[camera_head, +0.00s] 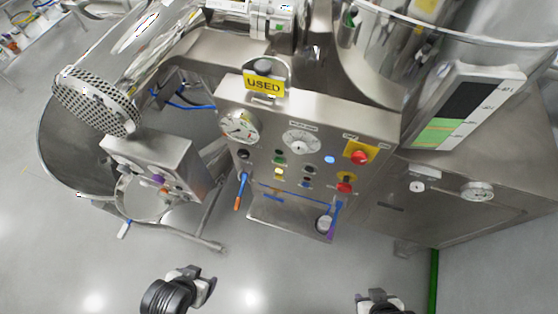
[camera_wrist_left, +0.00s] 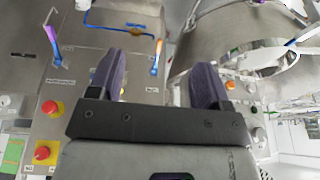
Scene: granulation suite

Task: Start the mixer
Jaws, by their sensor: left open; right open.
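The steel control panel (camera_head: 312,128) of the mixer stands in the middle of the head view. It carries a round gauge (camera_head: 239,127), a white dial (camera_head: 301,141), a green button (camera_head: 279,153), a lit yellow button (camera_head: 279,171), a blue-lit button (camera_head: 330,159) and two red mushroom buttons (camera_head: 359,157) on yellow plates. In the left wrist view, the panel (camera_wrist_left: 75,70) is at the left, with red buttons (camera_wrist_left: 52,108). My left gripper (camera_head: 205,282) is open, empty and in front of the panel, touching nothing. My right gripper (camera_head: 372,296) is at the bottom edge, also clear of the panel.
A yellow "USED" sign (camera_head: 264,85) hangs atop the panel. A smaller control box (camera_head: 157,165) and a steel bowl (camera_head: 62,150) are at the left. A steel cabinet (camera_head: 440,215) is at the right. Floor in front is clear.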

